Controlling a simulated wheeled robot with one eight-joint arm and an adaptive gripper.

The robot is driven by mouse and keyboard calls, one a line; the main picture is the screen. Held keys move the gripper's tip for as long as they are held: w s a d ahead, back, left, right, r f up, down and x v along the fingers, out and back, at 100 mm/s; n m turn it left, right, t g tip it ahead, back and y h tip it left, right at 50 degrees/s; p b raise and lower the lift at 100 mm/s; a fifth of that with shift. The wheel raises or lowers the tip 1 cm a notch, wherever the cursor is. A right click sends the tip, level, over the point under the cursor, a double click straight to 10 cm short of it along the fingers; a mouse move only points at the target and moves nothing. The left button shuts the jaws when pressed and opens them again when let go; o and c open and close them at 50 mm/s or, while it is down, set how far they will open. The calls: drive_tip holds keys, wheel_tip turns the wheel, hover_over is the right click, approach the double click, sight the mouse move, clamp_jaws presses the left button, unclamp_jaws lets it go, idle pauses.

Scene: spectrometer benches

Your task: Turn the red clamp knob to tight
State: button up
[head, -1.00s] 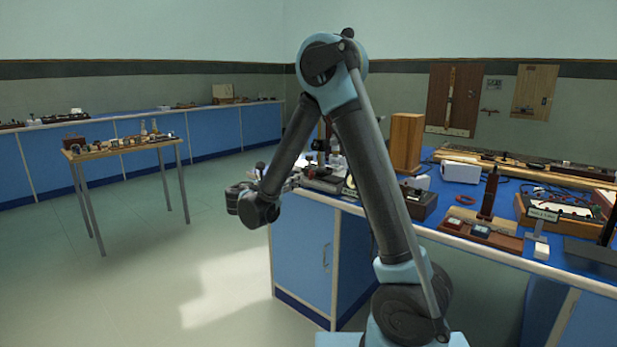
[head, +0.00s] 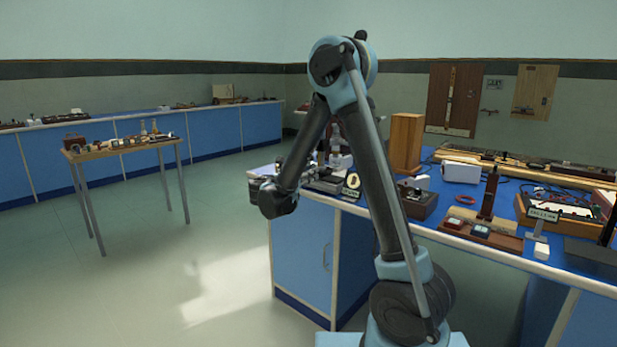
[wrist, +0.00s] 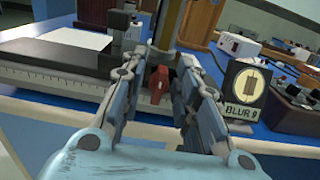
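The red clamp knob (wrist: 158,84) is a small upright red piece at the front of a dark instrument base in the wrist view. It appears between the two fingers of my gripper (wrist: 159,76). The fingers are apart on either side of it, with a visible gap, and I see no contact. How far the fingertips are from the knob in depth is hard to tell. In the head view my arm reaches to the near left end of the blue bench, and the knob cannot be made out there.
A small sign reading "BLUR 9" (wrist: 245,92) stands just right of my fingers. The dark instrument base with a scale (wrist: 55,80) runs left. A white box (head: 460,171) and a wooden block (head: 406,143) stand farther along the bench.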

clamp_jaws()
drive_tip(key=shift+m, duration=0.4)
drive_tip(key=m, duration=1.1)
drive_tip(key=d+f+m, duration=0.1)
drive_tip(key=m, duration=0.4)
drive_tip(key=shift+s+m, duration=0.35)
drive_tip(key=shift+m, duration=0.05)
drive_tip(key=shift+f+m, duration=0.1)
drive_tip(key=shift+m, duration=0.2)
drive_tip(key=shift+o, duration=0.3)
unclamp_jaws()
